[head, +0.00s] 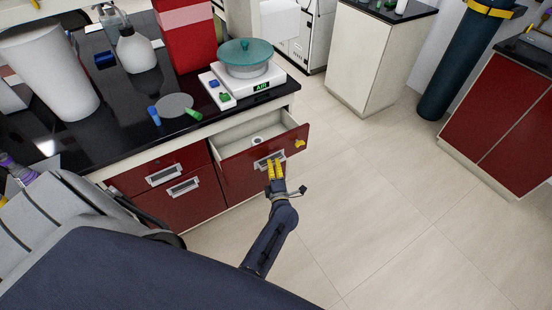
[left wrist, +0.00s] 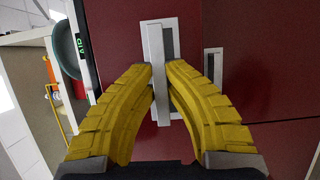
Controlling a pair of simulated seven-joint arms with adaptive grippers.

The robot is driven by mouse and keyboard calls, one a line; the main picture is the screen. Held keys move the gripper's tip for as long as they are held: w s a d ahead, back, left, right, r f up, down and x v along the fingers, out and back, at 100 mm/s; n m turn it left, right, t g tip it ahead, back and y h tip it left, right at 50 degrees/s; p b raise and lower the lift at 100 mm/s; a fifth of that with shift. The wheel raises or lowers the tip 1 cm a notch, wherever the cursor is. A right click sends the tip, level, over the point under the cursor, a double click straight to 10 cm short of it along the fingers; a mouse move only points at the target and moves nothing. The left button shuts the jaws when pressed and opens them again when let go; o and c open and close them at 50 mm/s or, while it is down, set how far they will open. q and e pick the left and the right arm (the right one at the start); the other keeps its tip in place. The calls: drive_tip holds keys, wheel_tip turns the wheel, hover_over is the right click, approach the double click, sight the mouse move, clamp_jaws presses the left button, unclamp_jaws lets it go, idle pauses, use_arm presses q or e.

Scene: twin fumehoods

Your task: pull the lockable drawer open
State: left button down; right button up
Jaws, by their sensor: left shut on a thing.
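The lockable drawer (head: 236,184) has a dark red front and stands open from the bench; its pale inside shows. A small yellow piece (head: 299,143) sits at the right end of its front. Its metal handle (head: 261,162) is partly hidden by my left gripper (head: 275,168). In the left wrist view, the yellow fingers of the left gripper (left wrist: 160,82) are shut on the upright-looking handle bar (left wrist: 155,50), against the red front (left wrist: 182,20). My right gripper is not in view.
A small white ring (head: 257,140) lies inside the drawer. Shut red drawers (head: 165,190) are to its left. A scale (head: 246,80) with a teal-lidded dish, a white bottle (head: 136,52) and a red box (head: 187,35) stand on the black benchtop (head: 115,110). The floor (head: 375,190) at right is clear.

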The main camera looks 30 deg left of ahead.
use_arm(q)
drive_tip(key=shift+d, duration=0.35)
drive_tip(key=c, duration=1.4)
unclamp_jaws()
drive_tip(key=shift+a, duration=0.1)
